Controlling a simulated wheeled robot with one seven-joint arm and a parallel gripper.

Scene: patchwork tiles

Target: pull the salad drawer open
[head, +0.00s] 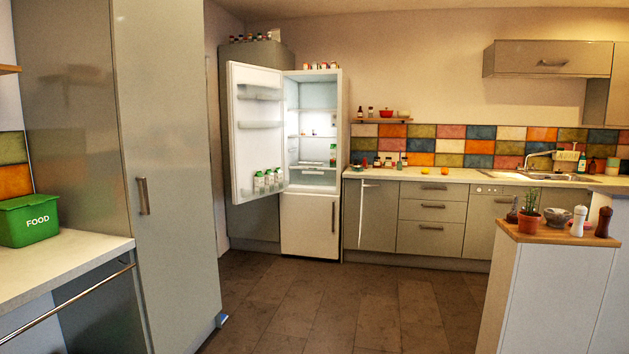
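The tall white fridge (344,150) stands against the back wall, with its upper door (255,135) swung open to the left. At the bottom of the lit compartment is a pale, clear-looking bin, which appears to be the salad drawer (313,179). It is small from here, and I cannot tell exactly how far in it sits. The open door's edge is close to its left side. The lower fridge door (308,225) is shut. My gripper is not in view.
A tall grey cabinet (170,170) and a counter with a green FOOD box (29,219) are on the left. A peninsula (555,250) is on the right. The tiled floor (320,310) between is clear.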

